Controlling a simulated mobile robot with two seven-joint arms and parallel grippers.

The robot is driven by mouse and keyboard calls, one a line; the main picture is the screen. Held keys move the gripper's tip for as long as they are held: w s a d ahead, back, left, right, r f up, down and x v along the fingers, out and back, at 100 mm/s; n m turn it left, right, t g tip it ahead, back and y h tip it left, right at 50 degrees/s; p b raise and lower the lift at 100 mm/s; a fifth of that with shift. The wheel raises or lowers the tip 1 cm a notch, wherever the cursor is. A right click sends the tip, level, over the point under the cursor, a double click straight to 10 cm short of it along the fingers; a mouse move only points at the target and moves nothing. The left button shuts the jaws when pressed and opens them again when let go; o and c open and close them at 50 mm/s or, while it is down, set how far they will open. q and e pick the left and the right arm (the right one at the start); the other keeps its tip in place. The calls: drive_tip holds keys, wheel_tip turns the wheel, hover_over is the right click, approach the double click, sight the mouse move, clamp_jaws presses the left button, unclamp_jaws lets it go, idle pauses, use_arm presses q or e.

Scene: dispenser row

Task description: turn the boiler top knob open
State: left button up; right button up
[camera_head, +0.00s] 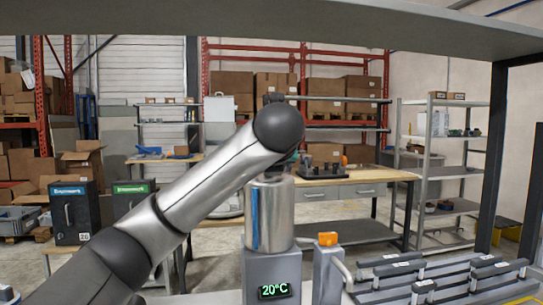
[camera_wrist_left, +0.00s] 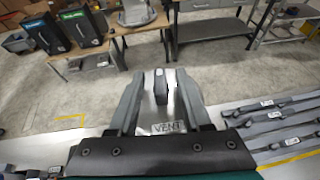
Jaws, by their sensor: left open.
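The boiler (camera_head: 270,216) is a shiny metal cylinder on a grey base with a display (camera_head: 275,290) reading 20°C. My left arm reaches across from the left, its wrist over the boiler and hiding the boiler's top in the head view. In the left wrist view the metal top plate (camera_wrist_left: 176,107) shows, with a VENT label (camera_wrist_left: 168,127). The dark, narrow top knob (camera_wrist_left: 160,86) stands on it, its long side running up the picture. My left gripper (camera_wrist_left: 159,80) is open, with one grey finger on each side of the knob and gaps between. My right gripper is not seen.
A grey post with an orange top (camera_head: 328,239) and a handle stands right of the boiler. Several grey bars (camera_head: 430,277) lie further right. A shelf (camera_head: 300,18) spans overhead. Two dark boxes (camera_head: 70,212) stand at left. A workbench (camera_head: 345,176) is behind.

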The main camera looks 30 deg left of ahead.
use_arm(q)
drive_tip(key=p+v, duration=0.1)
drive_tip(key=v, duration=1.3)
drive_tip(key=shift+s+d+p, duration=0.15)
drive_tip(key=shift+p, duration=0.2)
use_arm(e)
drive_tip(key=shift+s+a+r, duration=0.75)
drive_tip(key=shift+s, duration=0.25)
use_arm(q)
drive_tip(key=shift+d, duration=0.1)
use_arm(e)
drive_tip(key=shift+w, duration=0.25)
